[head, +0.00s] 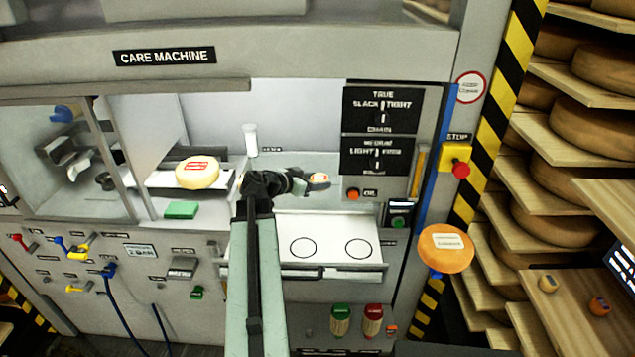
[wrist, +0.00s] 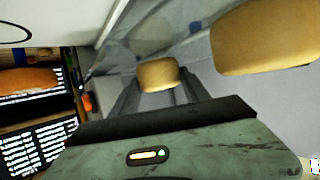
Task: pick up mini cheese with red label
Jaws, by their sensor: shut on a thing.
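A mini cheese (head: 319,177) with a small red-orange mark on top sits at the end of my gripper (head: 312,183), inside the machine's open bay. In the wrist view the mini cheese (wrist: 158,75) is pale yellow, and my gripper (wrist: 158,84) has its two fingers shut on either side of it. The label does not show in the wrist view.
A white tray with two printed circles (head: 330,262) juts out below the bay. A white cylinder (head: 250,140) stands behind my gripper. A large orange cheese (head: 446,262) is at the right.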

